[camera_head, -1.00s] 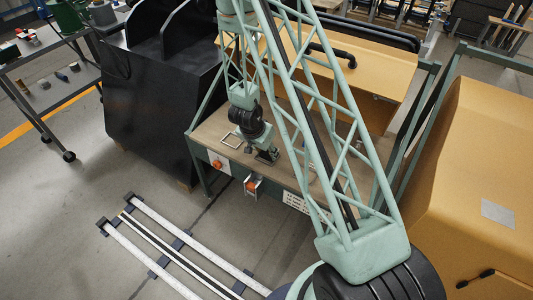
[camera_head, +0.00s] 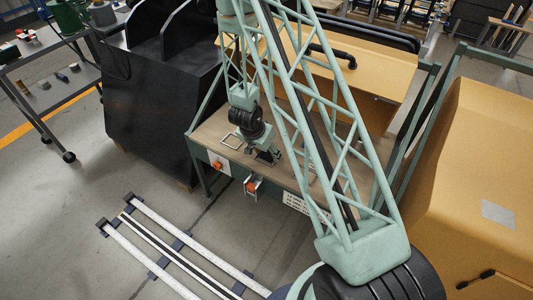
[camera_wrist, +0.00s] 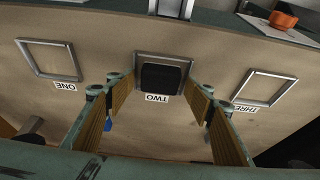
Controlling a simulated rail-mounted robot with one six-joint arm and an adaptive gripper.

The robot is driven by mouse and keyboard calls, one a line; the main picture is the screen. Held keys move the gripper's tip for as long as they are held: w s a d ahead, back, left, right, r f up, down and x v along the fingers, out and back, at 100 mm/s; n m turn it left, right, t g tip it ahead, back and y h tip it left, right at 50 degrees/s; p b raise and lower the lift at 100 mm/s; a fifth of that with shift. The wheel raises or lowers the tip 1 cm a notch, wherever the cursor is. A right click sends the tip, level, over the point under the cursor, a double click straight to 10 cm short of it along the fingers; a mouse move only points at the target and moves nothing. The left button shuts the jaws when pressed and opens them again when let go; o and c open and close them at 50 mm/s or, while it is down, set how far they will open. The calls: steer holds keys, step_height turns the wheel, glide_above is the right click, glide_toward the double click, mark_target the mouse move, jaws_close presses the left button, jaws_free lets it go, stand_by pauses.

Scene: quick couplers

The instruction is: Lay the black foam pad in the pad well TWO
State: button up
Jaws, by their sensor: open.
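The black foam pad (camera_wrist: 161,77) shows in the wrist view at the square metal frame of pad well TWO (camera_wrist: 190,62). It looks to lie within the frame, toward the side of the TWO label (camera_wrist: 157,98); whether it is fully seated I cannot tell. My gripper (camera_wrist: 160,92) is open, its tan-lined fingers spread on both sides of the pad with gaps visible. In the head view my gripper (camera_head: 266,157) is low over the bench top, and the pad cannot be made out there.
Empty frames ONE (camera_wrist: 75,63) and THREE (camera_wrist: 290,88) flank well TWO on the bench (camera_head: 208,133). An orange part (camera_wrist: 284,20) is beyond the bench edge in the wrist view. A black cabinet (camera_head: 150,100) stands left of the bench.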

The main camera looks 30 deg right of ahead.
steer(key=p+v, duration=0.4)
steer(key=v, duration=0.8)
steer(key=shift+a+r, duration=0.1)
stand_by(0.6)
steer(key=w+a+r+n+t+y, duration=0.1)
steer(key=a+r+n+y, duration=0.1)
steer(key=a+r, duration=0.5)
steer(key=w+a+r+n+t+y, duration=0.1)
steer(key=a+r, duration=0.2)
steer(key=r, duration=0.8)
steer(key=s+a+r+n+y, duration=0.1)
steer(key=s+a+r+n, duration=0.2)
steer(key=r, duration=0.5)
steer(key=s+a+r+y, duration=0.1)
steer(key=s+a+r, duration=0.3)
steer(key=r, duration=0.4)
steer(key=s+a+r+n, duration=0.2)
steer(key=s+r+n, duration=0.1)
steer(key=s+r, duration=0.85)
steer(key=s+d+r+n, duration=0.1)
steer(key=s+d+r, duration=0.1)
steer(key=s, duration=0.9)
steer(key=s+d+r+n+h, duration=0.1)
steer(key=s+d+r+n, duration=0.1)
steer(key=s, duration=0.8)
steer(key=shift+s+r, duration=0.15)
steer(key=shift+s, duration=0.25)
